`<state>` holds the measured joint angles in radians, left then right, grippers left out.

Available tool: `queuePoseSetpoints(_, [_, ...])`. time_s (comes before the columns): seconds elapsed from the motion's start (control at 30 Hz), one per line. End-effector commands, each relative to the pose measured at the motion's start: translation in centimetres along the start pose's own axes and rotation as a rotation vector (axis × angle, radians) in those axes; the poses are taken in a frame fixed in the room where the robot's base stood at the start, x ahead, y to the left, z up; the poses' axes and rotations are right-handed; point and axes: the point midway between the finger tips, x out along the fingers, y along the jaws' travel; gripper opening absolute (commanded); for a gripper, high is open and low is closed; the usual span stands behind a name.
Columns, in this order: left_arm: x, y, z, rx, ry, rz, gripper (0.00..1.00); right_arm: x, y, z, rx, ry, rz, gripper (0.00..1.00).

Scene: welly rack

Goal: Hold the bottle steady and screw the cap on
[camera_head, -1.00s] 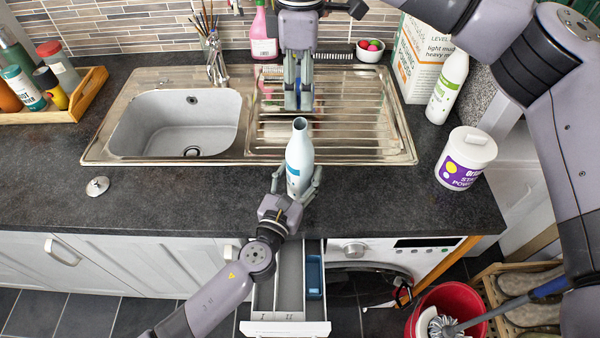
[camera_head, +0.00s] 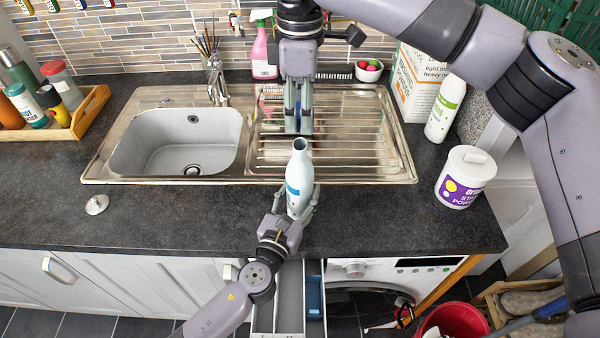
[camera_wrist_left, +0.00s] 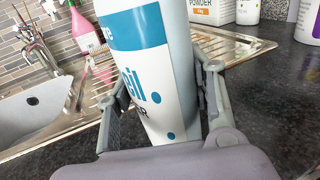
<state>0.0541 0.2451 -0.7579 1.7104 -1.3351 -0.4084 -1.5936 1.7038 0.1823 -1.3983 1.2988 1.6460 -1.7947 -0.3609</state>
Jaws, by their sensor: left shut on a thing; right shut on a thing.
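The bottle (camera_head: 299,185), white with a blue label, stands upright near the counter's front edge, its open neck pointing up. My left gripper (camera_head: 293,212) is shut around its lower part from the front. The left wrist view shows the bottle (camera_wrist_left: 155,75) between the two fingers (camera_wrist_left: 160,110). My right gripper (camera_head: 299,128) points straight down above and just behind the bottle mouth in the head view, apart from it. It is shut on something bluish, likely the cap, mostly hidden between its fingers.
Behind are the sink (camera_head: 180,140) and ribbed drainer (camera_head: 350,140). A white tub (camera_head: 466,178) and white bottle (camera_head: 445,108) stand at right. A wooden tray (camera_head: 88,112) is at left. A metal plug (camera_head: 97,204) lies on the counter. An open drawer (camera_head: 290,300) juts out below.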

Motion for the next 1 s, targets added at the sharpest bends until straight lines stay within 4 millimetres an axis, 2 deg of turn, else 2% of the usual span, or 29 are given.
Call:
queuePoseSetpoints(0.13, [0.0,0.0,0.0,0.0,0.0,0.0,0.0,2.5,-0.1,0.0,0.0,0.001,-0.005,0.29])
queuePoseSetpoints(0.3, [0.0,0.0,0.0,0.0,0.0,0.0,0.0,4.1,-0.1,0.0,0.0,0.001,-0.002,0.29])
queuePoseSetpoints(0.83, [0.0,0.0,0.0,0.0,0.0,0.0,0.0,4.3,-0.1,0.0,0.001,0.001,-0.002,0.29])
queuePoseSetpoints(1.0, [0.0,0.0,0.0,0.0,0.0,0.0,0.0,5.1,-0.1,0.0,0.001,0.001,-0.004,0.29])
